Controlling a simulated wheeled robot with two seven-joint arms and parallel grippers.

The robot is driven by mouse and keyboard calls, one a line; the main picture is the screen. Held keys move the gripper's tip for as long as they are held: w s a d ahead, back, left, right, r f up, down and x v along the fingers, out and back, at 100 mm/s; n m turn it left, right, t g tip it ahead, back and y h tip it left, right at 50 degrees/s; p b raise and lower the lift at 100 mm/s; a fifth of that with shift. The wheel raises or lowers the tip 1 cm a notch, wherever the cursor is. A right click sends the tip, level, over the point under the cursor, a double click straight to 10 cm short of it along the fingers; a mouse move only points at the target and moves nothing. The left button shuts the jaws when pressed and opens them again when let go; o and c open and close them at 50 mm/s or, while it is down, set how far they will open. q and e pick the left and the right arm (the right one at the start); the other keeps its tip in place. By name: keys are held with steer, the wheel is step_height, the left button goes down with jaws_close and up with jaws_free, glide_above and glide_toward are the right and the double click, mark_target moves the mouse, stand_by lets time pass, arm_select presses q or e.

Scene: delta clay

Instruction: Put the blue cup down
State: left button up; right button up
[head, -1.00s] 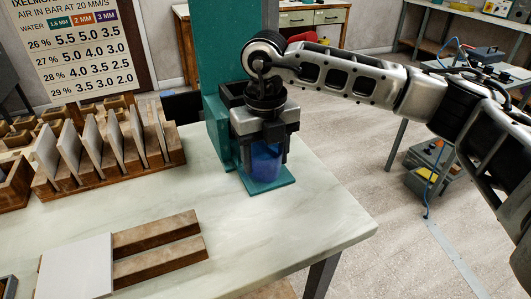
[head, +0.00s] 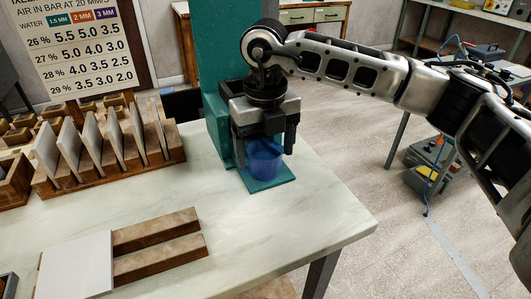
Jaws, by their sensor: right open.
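The blue cup (head: 264,159) is translucent and stands upright on the flat teal base plate (head: 268,185) of the tall teal machine. My right gripper (head: 265,155) comes down from above. Its jaws are open, with one finger on each side of the cup's upper part. The cup's rim is partly hidden by the gripper. My left gripper is not in view.
The teal column (head: 218,60) rises right behind the gripper. A wooden rack (head: 110,170) with several upright tiles stands at the left. A pale tile (head: 75,265) lies on wooden strips (head: 160,235) in front. The table's right side (head: 320,210) is clear.

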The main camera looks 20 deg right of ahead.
step_height(320, 180, up, 11)
steer(key=shift+f, duration=0.2)
stand_by(0.5)
